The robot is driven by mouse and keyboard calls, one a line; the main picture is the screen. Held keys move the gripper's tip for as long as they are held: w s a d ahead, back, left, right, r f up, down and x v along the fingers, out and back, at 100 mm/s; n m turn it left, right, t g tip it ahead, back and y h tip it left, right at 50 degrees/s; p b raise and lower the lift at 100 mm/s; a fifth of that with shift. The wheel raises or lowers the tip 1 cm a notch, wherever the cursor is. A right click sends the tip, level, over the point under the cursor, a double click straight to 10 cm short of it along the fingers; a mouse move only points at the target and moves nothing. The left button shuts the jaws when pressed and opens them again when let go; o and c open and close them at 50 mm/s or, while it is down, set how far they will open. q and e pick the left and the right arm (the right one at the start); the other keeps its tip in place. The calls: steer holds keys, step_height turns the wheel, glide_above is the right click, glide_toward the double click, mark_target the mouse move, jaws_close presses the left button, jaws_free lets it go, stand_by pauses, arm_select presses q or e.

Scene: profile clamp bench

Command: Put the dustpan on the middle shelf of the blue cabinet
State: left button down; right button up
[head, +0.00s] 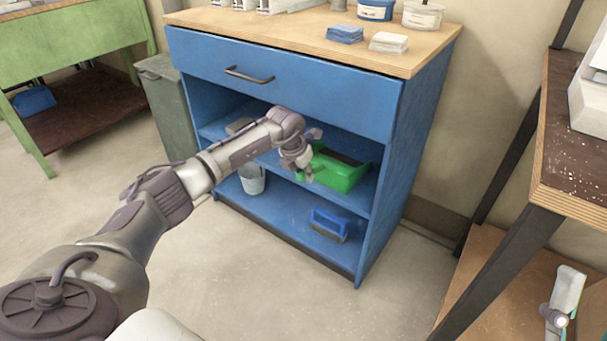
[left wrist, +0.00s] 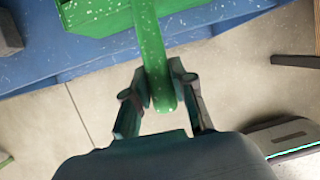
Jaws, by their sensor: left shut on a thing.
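The green dustpan (head: 343,172) is at the right part of the middle shelf (head: 362,200) of the blue cabinet (head: 423,125). Its body is over the shelf, inside the opening; I cannot tell whether it rests on the shelf. My left gripper (head: 306,172) is at the cabinet's open front, shut on the dustpan's handle. In the left wrist view the green speckled handle (left wrist: 153,50) runs down between the two fingers (left wrist: 160,100). The dustpan's body (left wrist: 95,14) is cut off at the top edge.
A grey block (head: 238,126) lies on the middle shelf's left, partly behind my arm. A bucket (head: 252,179) and a blue brush-like thing (head: 328,224) stand on the bottom shelf. A wooden bench (head: 570,140) stands at the right. Floor before the cabinet is clear.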

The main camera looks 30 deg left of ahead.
arm_select(q)
steer(key=shift+r, duration=0.1)
stand_by(0.3)
steer(key=c, duration=0.9)
jaws_free()
steer(key=shift+o, duration=0.4)
steer(key=o, duration=0.8)
